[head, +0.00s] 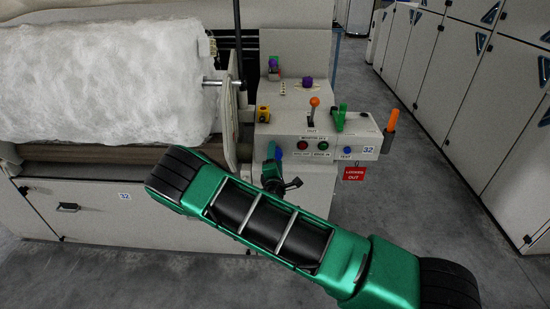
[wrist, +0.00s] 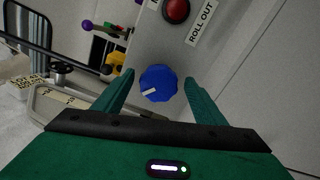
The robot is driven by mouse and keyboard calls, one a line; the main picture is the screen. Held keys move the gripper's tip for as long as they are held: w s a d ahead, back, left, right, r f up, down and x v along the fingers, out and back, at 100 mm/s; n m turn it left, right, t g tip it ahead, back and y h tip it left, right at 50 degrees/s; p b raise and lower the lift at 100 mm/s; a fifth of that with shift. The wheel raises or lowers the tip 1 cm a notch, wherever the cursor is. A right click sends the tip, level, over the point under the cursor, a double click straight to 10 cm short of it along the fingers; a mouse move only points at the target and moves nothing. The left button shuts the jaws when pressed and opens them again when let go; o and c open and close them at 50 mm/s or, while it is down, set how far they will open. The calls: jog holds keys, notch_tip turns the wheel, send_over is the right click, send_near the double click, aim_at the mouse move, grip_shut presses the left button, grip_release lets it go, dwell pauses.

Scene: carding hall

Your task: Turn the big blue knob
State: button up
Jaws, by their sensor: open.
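The big blue knob (wrist: 158,84) is round with a scalloped edge, on the pale machine panel. Its white pointer mark is at its lower left in the wrist view. My gripper (wrist: 157,77) is open, with one green finger on each side of the knob. Gaps show between both fingers and the knob; how deep the fingers reach along it is hard to tell. In the head view, the blue knob (head: 278,154) is partly hidden behind my gripper (head: 271,163) at the left end of the control box's front.
A red button (wrist: 176,10) labelled "ROLL OUT" is close to the knob. A white fibre roll (head: 105,80) is at left.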

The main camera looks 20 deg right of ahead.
jog(key=v, duration=1)
dwell(0.3)
jog(key=w+d+n, duration=0.1)
jog(key=w+n, duration=0.2)
jog(key=w+d+n, duration=0.1)
jog(key=w+n, duration=0.2)
jog(key=w+d+n, duration=0.1)
jog(key=w+n, duration=0.2)
jog(key=w, duration=0.1)
jog(key=shift+w+d+r, duration=0.1)
jog(key=shift+r, duration=0.1)
dwell(0.5)
jog(key=c, duration=1)
